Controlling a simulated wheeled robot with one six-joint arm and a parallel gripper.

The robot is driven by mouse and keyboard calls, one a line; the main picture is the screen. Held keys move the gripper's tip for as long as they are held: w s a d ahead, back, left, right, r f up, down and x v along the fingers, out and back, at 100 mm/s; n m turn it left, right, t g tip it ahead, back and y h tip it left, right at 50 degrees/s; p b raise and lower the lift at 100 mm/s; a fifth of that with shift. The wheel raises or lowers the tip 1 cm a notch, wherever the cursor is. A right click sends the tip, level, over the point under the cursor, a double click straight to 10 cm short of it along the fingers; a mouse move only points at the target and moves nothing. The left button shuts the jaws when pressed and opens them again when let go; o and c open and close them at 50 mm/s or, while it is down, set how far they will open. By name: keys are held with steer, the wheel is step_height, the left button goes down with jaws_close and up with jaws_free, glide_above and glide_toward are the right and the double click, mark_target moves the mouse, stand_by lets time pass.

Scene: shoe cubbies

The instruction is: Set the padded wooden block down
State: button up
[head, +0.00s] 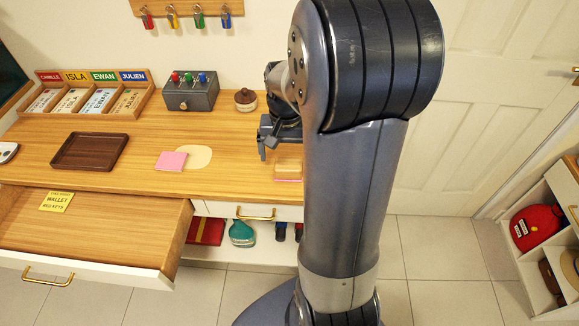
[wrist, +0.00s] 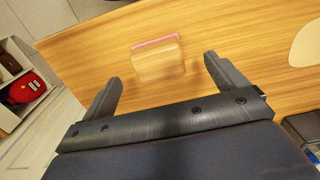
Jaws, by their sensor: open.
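The padded wooden block (head: 288,165) stands near the right end of the wooden desk in the head view, partly behind my arm. It has a light wood body and a pink pad along one side. In the wrist view the block (wrist: 158,62) sits on the desk top, beyond and between my two fingertips, not touching either. My gripper (head: 268,145) is open and empty; its spread fingers also show in the wrist view (wrist: 162,72).
A pink pad of notes (head: 171,161) lies by a pale oval patch (head: 195,157). A brown tray (head: 90,151), a grey button box (head: 190,91) and a small round pot (head: 245,99) stand on the desk (head: 135,130). An open drawer (head: 90,225) juts out at front left.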

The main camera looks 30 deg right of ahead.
mark_target(288, 163)
steer(key=shift+w+d+f, duration=0.1)
steer(key=shift+d+f, duration=0.1)
steer(key=shift+f, duration=1.35)
steer(key=shift+w+d+f, duration=0.1)
steer(key=shift+d+f, duration=0.1)
steer(key=shift+f, duration=1.35)
steer(key=shift+r, duration=0.1)
steer(key=c, duration=1.2)
